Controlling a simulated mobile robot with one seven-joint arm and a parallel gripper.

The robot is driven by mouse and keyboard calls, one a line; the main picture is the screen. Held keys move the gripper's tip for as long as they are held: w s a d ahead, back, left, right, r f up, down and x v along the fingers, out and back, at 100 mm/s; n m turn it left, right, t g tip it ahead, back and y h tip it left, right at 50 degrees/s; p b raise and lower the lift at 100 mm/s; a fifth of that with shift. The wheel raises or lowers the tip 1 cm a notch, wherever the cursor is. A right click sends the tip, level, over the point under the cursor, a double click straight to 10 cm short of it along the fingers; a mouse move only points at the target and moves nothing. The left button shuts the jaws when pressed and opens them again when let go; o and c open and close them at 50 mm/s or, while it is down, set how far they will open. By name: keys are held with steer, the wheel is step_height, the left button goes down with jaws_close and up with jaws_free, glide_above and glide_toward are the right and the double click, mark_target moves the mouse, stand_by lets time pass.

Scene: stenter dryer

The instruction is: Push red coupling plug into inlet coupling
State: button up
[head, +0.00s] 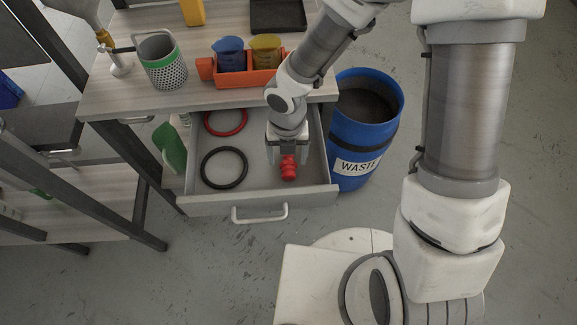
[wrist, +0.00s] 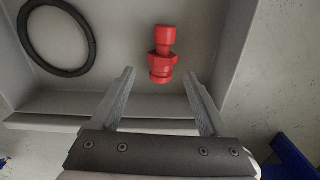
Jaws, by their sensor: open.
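The red coupling plug (head: 288,168) lies in the open drawer, near its right side. I cannot make out the inlet coupling in these views.
The drawer (head: 262,204) also holds a black ring (head: 224,185) and a red ring (head: 243,122). A blue waste bin (head: 352,145) stands right of it. On the bench above are an orange caddy (head: 262,78) with two cups and a perforated basket (head: 164,72).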

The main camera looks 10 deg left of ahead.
mark_target(289, 167)
step_height(289, 167, down, 5)
steer(key=shift+s+d+r+b, duration=0.1)
steer(key=shift+s+d+b, duration=0.05)
steer(key=shift+b, duration=0.9)
jaws_close()
